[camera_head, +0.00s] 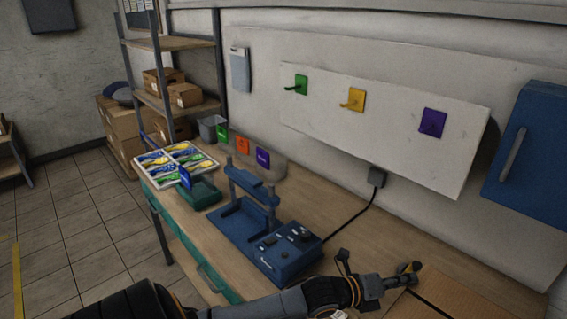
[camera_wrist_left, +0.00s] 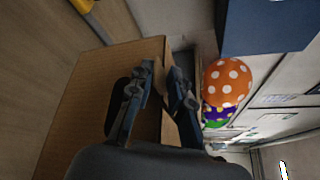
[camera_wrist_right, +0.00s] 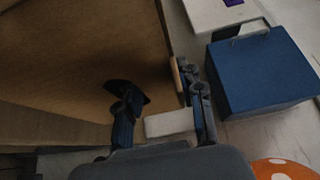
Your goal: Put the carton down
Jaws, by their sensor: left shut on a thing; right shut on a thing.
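The brown cardboard carton (camera_head: 468,292) is at the bottom right of the head view, cut off by the frame edge. My left gripper (camera_head: 408,272) is at its far left corner. In the left wrist view, my left gripper (camera_wrist_left: 162,70) is shut on a wall of the carton (camera_wrist_left: 85,100). In the right wrist view, my right gripper (camera_wrist_right: 160,80) is shut on another part of the carton (camera_wrist_right: 75,60), with one finger at a dark hand hole. My right gripper is outside the head view. I cannot tell whether the carton's underside touches the table.
The wooden table (camera_head: 350,235) carries a blue press (camera_head: 245,215), a blue control box (camera_head: 290,250) and a sorting tray (camera_head: 150,158). A blue cabinet (camera_head: 530,150) hangs at the right. Dotted balloons (camera_wrist_left: 228,82) show in the left wrist view. Table space behind the carton looks clear.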

